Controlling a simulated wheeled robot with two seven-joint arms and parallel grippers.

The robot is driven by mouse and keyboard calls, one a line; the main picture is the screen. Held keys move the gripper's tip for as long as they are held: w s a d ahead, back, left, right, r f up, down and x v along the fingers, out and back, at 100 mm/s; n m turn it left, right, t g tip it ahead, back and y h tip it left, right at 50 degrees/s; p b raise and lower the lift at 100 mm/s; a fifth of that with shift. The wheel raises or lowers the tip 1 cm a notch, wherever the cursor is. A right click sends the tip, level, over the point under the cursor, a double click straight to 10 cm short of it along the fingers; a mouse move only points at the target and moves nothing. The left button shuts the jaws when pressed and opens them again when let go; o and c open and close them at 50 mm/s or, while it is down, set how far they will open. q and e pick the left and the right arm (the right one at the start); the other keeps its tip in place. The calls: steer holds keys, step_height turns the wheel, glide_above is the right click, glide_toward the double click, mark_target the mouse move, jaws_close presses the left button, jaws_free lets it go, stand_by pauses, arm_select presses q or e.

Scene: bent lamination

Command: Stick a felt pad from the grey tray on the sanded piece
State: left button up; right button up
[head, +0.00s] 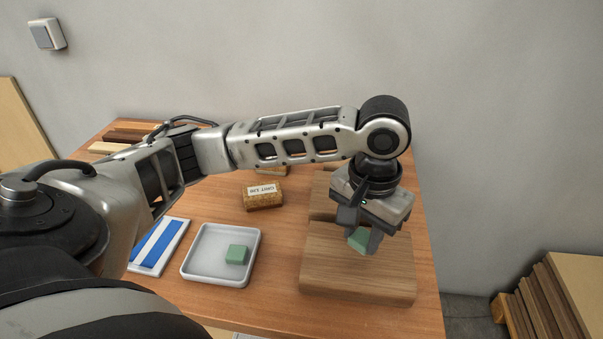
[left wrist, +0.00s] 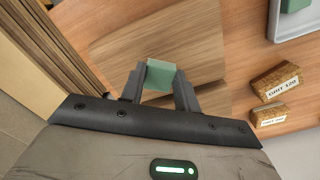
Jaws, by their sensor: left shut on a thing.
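My left gripper (head: 362,236) is shut on a green felt pad (head: 357,241). It holds the pad over the front wooden piece (head: 345,285); I cannot tell whether the pad touches the wood. The held pad also shows between the fingertips in the left wrist view (left wrist: 160,75). A second wooden piece (head: 320,190) lies behind the front one, partly hidden by my gripper. I cannot tell by looks which piece is sanded. The pale grey tray (head: 205,272) stands left of the wood with another green pad (head: 237,254) in it. My right gripper is not in view.
A sanding block (head: 263,197) marked with a grit label lies behind the tray, with another behind it. A white item with blue strips (head: 157,246) lies left of the tray. Wooden strips (head: 112,147) lie at the back left. Boards (head: 555,300) lean at the right, off the table.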

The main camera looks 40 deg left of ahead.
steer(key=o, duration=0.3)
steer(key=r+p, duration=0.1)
steer(key=p, duration=0.2)
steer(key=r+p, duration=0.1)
steer(key=p, duration=0.1)
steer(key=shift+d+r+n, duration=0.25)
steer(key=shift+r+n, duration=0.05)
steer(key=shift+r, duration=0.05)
arm_select(q)
steer(key=a, duration=0.1)
steer(key=s+a+r+m+b, duration=0.1)
steer(key=a, duration=0.1)
steer(key=s+a+r+m, duration=0.1)
steer(key=shift+a, duration=0.4)
step_height(320, 180, down, 3)
steer(key=b, duration=0.4)
steer(key=shift+b, duration=0.4)
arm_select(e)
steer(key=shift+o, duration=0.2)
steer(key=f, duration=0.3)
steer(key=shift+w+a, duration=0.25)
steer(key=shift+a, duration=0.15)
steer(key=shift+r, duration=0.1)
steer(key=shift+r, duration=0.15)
